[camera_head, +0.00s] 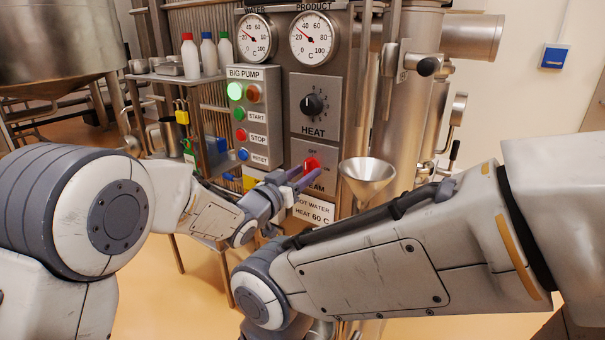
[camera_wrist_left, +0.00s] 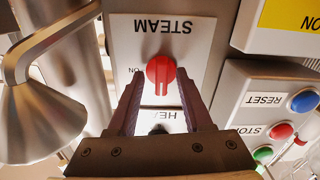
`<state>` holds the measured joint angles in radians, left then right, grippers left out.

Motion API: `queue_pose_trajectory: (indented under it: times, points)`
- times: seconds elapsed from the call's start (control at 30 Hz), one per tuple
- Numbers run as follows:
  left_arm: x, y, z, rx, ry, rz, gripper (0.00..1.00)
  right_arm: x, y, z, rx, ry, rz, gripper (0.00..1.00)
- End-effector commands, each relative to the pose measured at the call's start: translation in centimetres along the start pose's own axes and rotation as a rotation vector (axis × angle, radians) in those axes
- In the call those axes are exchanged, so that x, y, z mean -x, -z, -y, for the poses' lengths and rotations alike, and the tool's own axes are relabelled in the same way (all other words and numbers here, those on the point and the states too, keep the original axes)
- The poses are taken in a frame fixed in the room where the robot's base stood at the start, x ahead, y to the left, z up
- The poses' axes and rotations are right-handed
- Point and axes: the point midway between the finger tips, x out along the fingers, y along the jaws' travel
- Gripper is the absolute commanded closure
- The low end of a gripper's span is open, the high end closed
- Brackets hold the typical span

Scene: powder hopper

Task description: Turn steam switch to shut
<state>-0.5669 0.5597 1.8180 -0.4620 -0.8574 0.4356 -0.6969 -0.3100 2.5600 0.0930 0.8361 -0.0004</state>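The steam switch (camera_head: 311,163) is a red knob on a plate below the heat dial. It also shows in the left wrist view (camera_wrist_left: 160,70), where the picture is upside down and the knob's grip points down toward the heat plate. The word STEAM and an ON mark show beside it. My left gripper (camera_head: 301,176) is open in front of the plate, its purple fingers spread on either side of the switch. In the left wrist view the fingers (camera_wrist_left: 160,100) reach toward the knob with gaps at both sides. My right arm crosses the lower right; its gripper does not show.
A metal funnel (camera_head: 367,176) stands just right of the switch. The heat dial (camera_head: 313,104) is above it. The BIG PUMP panel (camera_head: 252,115) with start, stop and reset buttons is to the left. Several bottles (camera_head: 208,54) stand on a shelf at upper left.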

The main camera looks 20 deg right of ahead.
Motion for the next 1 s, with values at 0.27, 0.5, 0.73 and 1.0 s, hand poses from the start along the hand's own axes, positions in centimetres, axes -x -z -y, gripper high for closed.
queue_pose_trajectory:
  times: [0.27,0.5,0.73,1.0]
  points:
    - [0.3,0.2,0.1,-0.002,0.002,-0.004,0.5,0.0,0.0,0.0,0.0,0.0,0.0,0.2]
    - [3.9,0.2,0.1,-0.001,0.003,-0.003,0.5,-0.2,0.0,0.0,0.0,0.0,0.0,0.2]
    - [8.3,0.1,0.1,-0.001,0.003,-0.002,0.5,-0.3,0.0,0.0,0.0,0.0,0.0,0.2]
    - [10.5,0.1,0.0,-0.002,0.001,-0.003,0.5,-0.3,0.0,0.0,0.0,0.0,0.0,0.2]
